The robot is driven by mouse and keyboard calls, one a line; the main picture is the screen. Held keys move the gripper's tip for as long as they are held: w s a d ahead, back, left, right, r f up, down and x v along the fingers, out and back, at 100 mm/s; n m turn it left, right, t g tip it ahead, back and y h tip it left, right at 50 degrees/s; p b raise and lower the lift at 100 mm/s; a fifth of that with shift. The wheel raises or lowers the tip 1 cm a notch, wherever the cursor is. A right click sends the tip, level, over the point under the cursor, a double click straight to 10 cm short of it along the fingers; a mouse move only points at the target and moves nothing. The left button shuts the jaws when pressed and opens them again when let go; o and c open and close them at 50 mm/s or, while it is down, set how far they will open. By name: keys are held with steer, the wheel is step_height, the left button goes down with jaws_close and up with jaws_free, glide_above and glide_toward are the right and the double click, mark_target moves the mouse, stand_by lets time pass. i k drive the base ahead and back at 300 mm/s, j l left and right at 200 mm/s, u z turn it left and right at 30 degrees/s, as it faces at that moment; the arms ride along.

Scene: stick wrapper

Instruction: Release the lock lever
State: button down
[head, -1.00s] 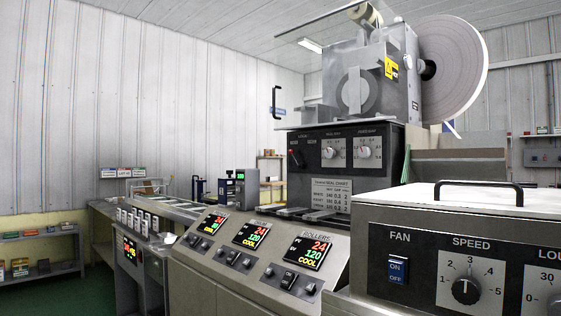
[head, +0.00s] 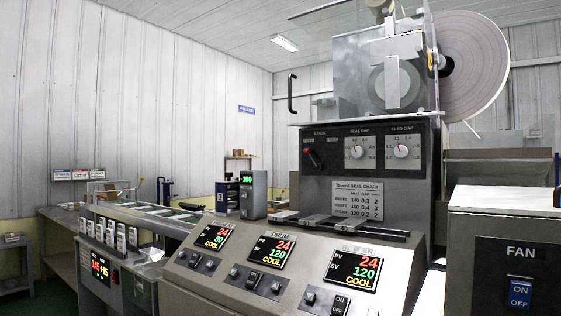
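The lock lever (head: 312,156) is a short dark lever with a red knob under the word LOCK on the black upper panel (head: 373,165) of the wrapping machine. It sits tilted, with the red knob at its upper left end. Two gap dials, the seal gap dial (head: 357,152) and the feed gap dial (head: 401,151), are to its right on the same panel. My gripper is not in view.
Below is a sloped console with several lit displays (head: 272,249) and switches. A fan cabinet (head: 503,200) stands close at the right. A conveyor (head: 140,218) and control box (head: 100,268) are at the left. A film roll (head: 470,65) is at the upper right.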

mark_target(318, 166)
steer(key=i+j, duration=0.15)
steer(key=j, duration=0.25)
steer(key=i+j, duration=0.15)
steer(key=j, duration=0.25)
steer(key=i+j, duration=0.15)
steer(key=j, duration=0.25)
steer(key=i+j, duration=0.1)
steer(key=j, duration=0.3)
steer(key=i+l, duration=0.4)
steer(key=l, duration=0.15)
